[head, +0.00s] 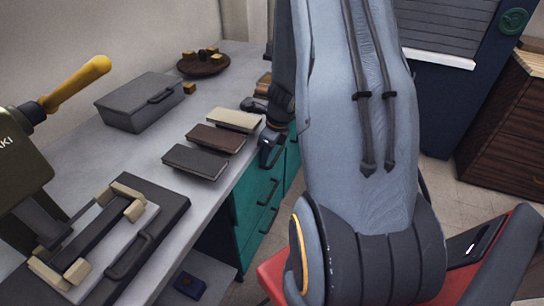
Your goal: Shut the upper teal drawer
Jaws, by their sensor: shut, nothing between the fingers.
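A teal drawer unit (241,212) stands under the front edge of the grey counter. The upper teal drawer (257,183) shows its front and a dark bar handle; a second teal front with a similar handle lies below it. I cannot tell how far the upper drawer stands out. My gripper (270,155) points down beside the counter edge, close to the top of the teal fronts. It is shut and looks empty. Whether it touches the drawer cannot be told. My arm hides the area to the right of the teal fronts.
On the counter (165,215) are a dark grey box (139,101), several books (195,162), a round brown tray (203,66) with small blocks and a clamp-like fixture (95,240). A wooden drawer cabinet (505,128) stands at right. Floor (455,200) shows between.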

